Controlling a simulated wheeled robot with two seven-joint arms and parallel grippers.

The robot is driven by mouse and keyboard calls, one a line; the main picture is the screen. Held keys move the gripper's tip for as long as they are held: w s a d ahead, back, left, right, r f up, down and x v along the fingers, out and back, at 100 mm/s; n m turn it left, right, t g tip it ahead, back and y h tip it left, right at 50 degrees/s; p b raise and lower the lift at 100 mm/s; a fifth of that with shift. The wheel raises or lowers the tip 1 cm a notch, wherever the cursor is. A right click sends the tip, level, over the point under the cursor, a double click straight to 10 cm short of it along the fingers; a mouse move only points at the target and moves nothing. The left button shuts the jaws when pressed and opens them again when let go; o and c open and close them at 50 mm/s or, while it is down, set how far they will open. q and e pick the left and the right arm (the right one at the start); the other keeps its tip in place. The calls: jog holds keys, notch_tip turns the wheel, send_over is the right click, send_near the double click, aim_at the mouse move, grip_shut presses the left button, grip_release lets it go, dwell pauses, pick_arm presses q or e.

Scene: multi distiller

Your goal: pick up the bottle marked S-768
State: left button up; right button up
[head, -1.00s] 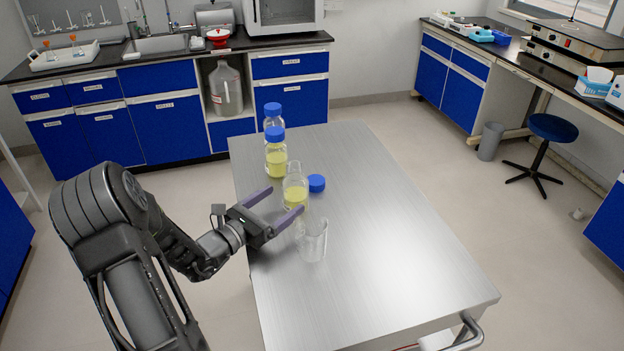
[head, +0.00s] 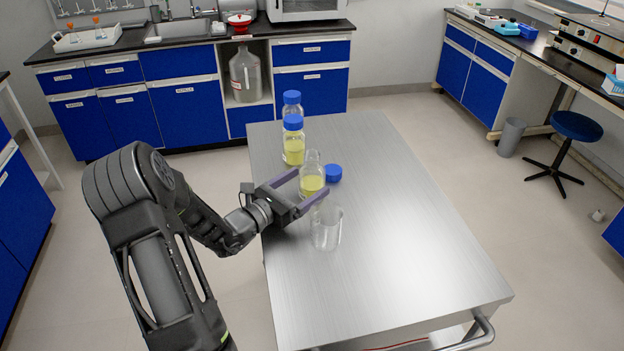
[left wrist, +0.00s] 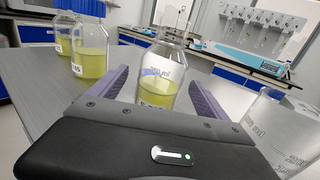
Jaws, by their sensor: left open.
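An uncapped clear bottle (head: 312,185) with yellow liquid stands upright on the metal table. My left gripper (head: 315,180) is open, with its purple fingers on either side of this bottle. In the left wrist view the bottle (left wrist: 160,92) stands between the fingers; its low label is partly hidden by the gripper body, so I cannot read the full mark. A blue-capped bottle (head: 293,150) with yellow liquid stands behind it, and another blue-capped bottle (head: 291,108) is farther back. Their labels are not readable. My right gripper is not in view.
A clear glass beaker (head: 327,232) stands close to the gripper on the near side. A loose blue cap (head: 333,173) lies just right of the bottle. The right and near parts of the metal table (head: 410,240) are clear.

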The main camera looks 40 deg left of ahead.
aim_at(319, 175)
pick_arm(q)
jog(key=shift+w+d+p, duration=0.15)
jog(key=shift+w+p, duration=0.15)
jog(key=shift+w, duration=1)
jog(key=shift+w+d+p, duration=0.15)
jog(key=shift+w+p, duration=0.15)
jog(key=shift+w, duration=1)
jog(key=shift+r, duration=0.1)
grip_shut()
